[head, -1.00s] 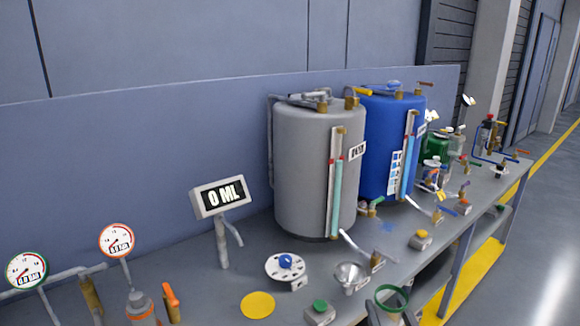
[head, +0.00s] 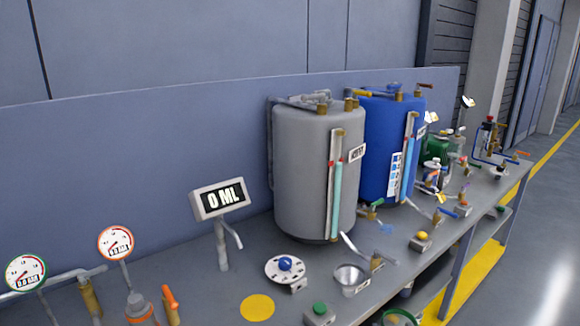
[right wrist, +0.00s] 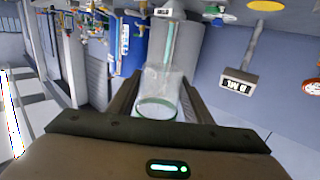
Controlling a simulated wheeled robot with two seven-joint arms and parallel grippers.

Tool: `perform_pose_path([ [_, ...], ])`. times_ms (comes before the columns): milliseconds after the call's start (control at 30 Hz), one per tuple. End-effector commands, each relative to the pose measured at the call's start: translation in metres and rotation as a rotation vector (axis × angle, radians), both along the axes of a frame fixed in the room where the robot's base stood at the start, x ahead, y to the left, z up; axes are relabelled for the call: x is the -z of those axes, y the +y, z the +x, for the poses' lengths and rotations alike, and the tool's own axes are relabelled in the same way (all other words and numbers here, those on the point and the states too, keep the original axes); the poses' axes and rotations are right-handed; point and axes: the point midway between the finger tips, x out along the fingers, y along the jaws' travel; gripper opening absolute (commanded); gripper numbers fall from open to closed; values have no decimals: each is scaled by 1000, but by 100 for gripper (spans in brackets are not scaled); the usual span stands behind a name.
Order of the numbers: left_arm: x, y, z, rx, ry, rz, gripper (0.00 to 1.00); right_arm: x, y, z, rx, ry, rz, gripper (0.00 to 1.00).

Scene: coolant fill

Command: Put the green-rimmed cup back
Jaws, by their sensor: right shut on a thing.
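The green-rimmed cup is clear, and its green rim (head: 398,318) shows at the bottom edge of the head view, in front of the bench; the rest is cut off. In the right wrist view the cup (right wrist: 160,92) sits between the fingers of my right gripper (right wrist: 165,98), which is shut on it. Its green rim faces the wrist camera. The cup appears empty. My left gripper is in neither view.
A yellow disc (head: 257,307) lies bare on the bench. Grey (head: 300,170) and blue (head: 384,150) tanks stand behind.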

Motion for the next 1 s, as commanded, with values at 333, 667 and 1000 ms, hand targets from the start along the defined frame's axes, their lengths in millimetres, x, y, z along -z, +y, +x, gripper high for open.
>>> perform_pose_path([
  [333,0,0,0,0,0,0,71,16,0,-50,1,0,0,21],
  [667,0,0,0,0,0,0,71,16,0,-56,2,-3,0,21],
  [1000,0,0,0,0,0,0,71,16,0,-56,2,-5,0,21],
])
